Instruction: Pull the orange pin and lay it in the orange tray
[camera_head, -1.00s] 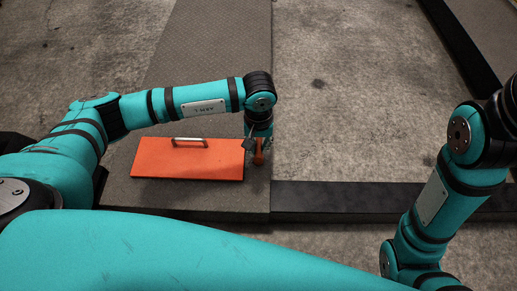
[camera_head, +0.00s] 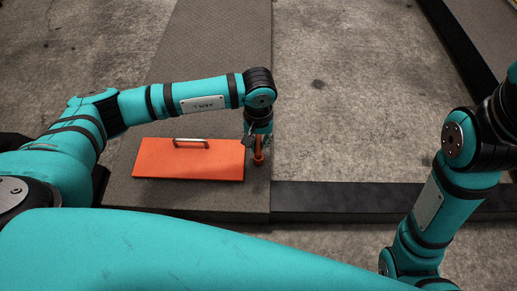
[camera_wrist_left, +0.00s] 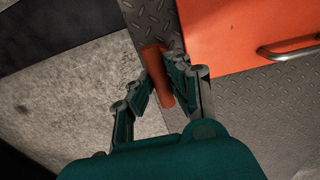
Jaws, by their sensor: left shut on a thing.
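The orange pin (camera_head: 259,158) is at the right edge of the dark textured deck, just right of an orange panel. My left gripper (camera_head: 256,141) points down over it and is shut on it. In the left wrist view, the orange-red cylinder of the pin (camera_wrist_left: 154,60) lies between the fingers of my left gripper (camera_wrist_left: 158,77). The pin's lower part is hard to make out in the head view. I cannot make out an orange tray. My right arm is at the right of the head view, but its gripper is out of the picture.
The flat orange panel (camera_head: 187,162) with a metal bar handle (camera_head: 190,143) lies on the deck (camera_head: 215,55), close left of the pin. A dark rail (camera_head: 340,196) runs right from the deck. Bare concrete floor (camera_head: 340,100) lies beyond it.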

